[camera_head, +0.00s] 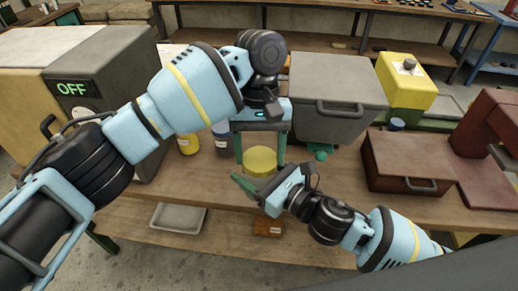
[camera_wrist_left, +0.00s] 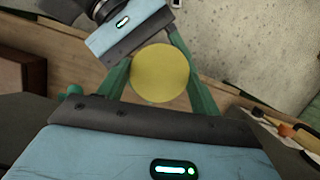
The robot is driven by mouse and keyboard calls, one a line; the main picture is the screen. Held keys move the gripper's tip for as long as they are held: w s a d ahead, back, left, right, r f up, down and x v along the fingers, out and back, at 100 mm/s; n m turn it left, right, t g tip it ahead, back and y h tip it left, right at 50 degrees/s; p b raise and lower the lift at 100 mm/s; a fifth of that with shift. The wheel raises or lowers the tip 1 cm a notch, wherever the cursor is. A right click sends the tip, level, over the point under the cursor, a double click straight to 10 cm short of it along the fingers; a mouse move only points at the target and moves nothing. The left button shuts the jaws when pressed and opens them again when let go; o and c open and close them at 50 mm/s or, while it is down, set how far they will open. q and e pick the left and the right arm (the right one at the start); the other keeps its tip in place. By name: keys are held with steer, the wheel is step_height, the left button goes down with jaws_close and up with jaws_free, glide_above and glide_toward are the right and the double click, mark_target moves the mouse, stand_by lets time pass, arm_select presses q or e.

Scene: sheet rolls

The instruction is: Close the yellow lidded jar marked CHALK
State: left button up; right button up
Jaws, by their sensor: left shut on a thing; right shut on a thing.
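The yellow jar's round lid (camera_head: 260,157) is in the middle of the head view, near the workbench's front edge; it fills the middle of the left wrist view (camera_wrist_left: 160,74). My left gripper (camera_head: 261,165) reaches down from above, its green fingers shut on opposite sides of the lid. A little yellow side (camera_head: 259,174) shows below the top face. My right gripper (camera_head: 249,184) comes from the lower right and is shut low on the jar, which mostly hides its grip. No CHALK marking is visible. I cannot tell whether the lid is seated on the jar.
A yellow container (camera_head: 188,145) and a dark one (camera_head: 224,142) stand left of the jar. A grey bin (camera_head: 335,92) is behind; a brown case (camera_head: 408,162) is at the right. A grey machine marked OFF (camera_head: 118,80) stands left. A tray (camera_head: 178,218) lies lower down.

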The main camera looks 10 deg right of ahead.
arm_select(q)
steer(key=m+y, duration=0.1)
steer(key=m, duration=0.4)
steer(key=shift+d+t, duration=0.1)
steer(key=shift+t, duration=0.2)
steer(key=m+t+y, duration=0.1)
steer(key=m, duration=0.4)
steer(key=shift+s, duration=0.1)
steer(key=m+t, duration=0.1)
steer(key=m, duration=0.4)
steer(key=shift+s+y, duration=0.1)
steer(key=shift+y, duration=0.3)
steer(key=m+t, duration=0.1)
steer(key=m, duration=0.4)
steer(key=shift+s+m+t, duration=0.1)
steer(key=shift+m+t, duration=0.2)
steer(key=shift+t, duration=0.1)
steer(key=o, duration=1)
steer(key=shift+o, duration=0.2)
steer(key=v, duration=1.2)
